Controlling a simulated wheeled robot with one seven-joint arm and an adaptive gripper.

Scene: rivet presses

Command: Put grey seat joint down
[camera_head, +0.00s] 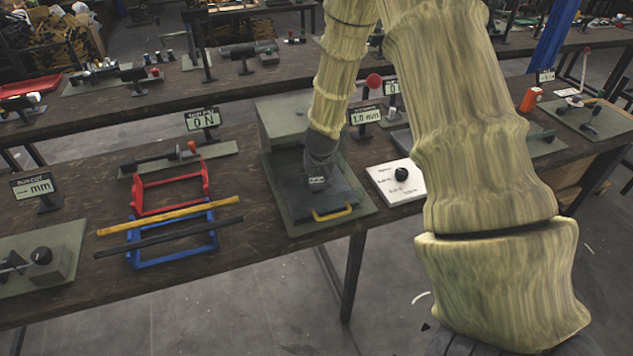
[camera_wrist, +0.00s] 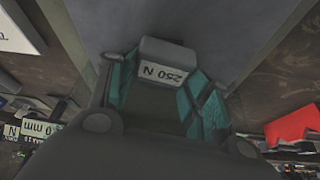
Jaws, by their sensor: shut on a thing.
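My gripper (camera_head: 318,165) points down over the grey press station (camera_head: 352,218) at the middle of the front bench. In the wrist view its teal-lined fingers (camera_wrist: 163,98) are shut on a small grey piece, which I take as the grey seat joint (camera_wrist: 168,52), with a "250 N" label. In the head view that label (camera_head: 316,181) shows just below the gripper. A dark plate (camera_head: 335,200) with a yellow handle (camera_head: 334,213) lies beneath. I cannot tell whether the held piece touches it.
A grey block (camera_head: 285,115) stands behind the station. A white panel with a black knob (camera_head: 397,185) lies to the right. Signs stand behind. Bare bench shows beside the frames.

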